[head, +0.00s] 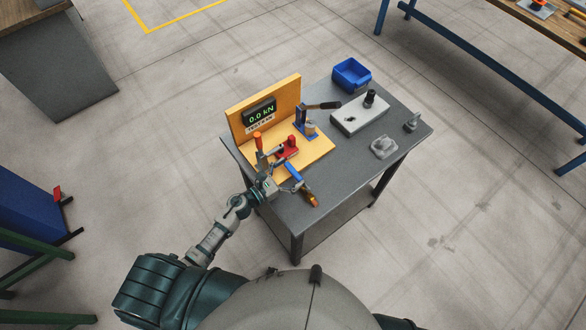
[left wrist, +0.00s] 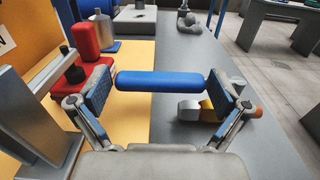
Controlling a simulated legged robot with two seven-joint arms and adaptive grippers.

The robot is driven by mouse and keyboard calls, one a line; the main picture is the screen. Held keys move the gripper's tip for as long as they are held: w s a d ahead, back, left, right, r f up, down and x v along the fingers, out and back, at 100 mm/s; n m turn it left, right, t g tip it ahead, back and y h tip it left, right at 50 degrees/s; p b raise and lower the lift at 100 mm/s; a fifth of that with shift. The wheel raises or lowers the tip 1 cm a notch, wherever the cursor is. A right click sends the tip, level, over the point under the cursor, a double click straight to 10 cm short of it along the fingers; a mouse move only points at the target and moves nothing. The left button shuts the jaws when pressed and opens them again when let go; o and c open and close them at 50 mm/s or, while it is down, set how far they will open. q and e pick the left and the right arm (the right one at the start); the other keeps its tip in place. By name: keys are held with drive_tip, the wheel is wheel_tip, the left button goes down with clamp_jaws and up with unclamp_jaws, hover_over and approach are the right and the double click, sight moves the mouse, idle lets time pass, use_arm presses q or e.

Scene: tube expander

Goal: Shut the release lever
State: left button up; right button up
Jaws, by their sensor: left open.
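A tube expander fixture stands on a yellow-orange base (head: 313,154) on the grey table. A blue handle (head: 293,171), which looks like the release lever's grip, sticks out at the base's near side. A red clamp part (head: 287,148) and an upright orange handle (head: 258,140) stand behind it. My left gripper (head: 270,187) is at the near edge of the base. In the left wrist view my left gripper (left wrist: 160,97) is open, and the blue handle (left wrist: 160,82) lies crosswise between its fingertips. I cannot tell whether the fingers touch it. My right gripper is not in view.
A tool with an orange-yellow end (head: 309,198) lies close to the gripper. A back panel carries a display (head: 260,113) reading 0.0 kN. The table's front right is clear.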

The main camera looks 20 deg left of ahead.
use_arm(q)
drive_tip(key=shift+w+d, duration=0.35)
drive_tip(key=shift+d, duration=0.05)
drive_tip(key=shift+a, duration=0.2)
drive_tip(key=c, duration=1.3)
drive_tip(key=m+g+h+b, duration=0.1)
drive_tip(key=w+d+m+g+h+b, duration=0.1)
drive_tip(key=b, duration=0.1)
drive_tip(key=h+b, duration=0.1)
drive_tip(key=shift+w+d+f+m+g, duration=0.15)
drive_tip(key=shift+w+f+m+g, duration=0.1)
drive_tip(key=shift+f+m+g, duration=0.15)
drive_tip(key=shift+c, duration=0.2)
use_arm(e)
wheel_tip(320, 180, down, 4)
use_arm(q)
drive_tip(key=g+b, duration=0.1)
drive_tip(key=d+m+g+h+b, duration=0.1)
drive_tip(key=b, duration=0.1)
drive_tip(key=shift+w+r+m+h, duration=0.25)
drive_tip(key=shift+r+m+h, duration=0.05)
drive_tip(key=shift+r, duration=0.05)
drive_tip(key=shift+g, duration=0.3)
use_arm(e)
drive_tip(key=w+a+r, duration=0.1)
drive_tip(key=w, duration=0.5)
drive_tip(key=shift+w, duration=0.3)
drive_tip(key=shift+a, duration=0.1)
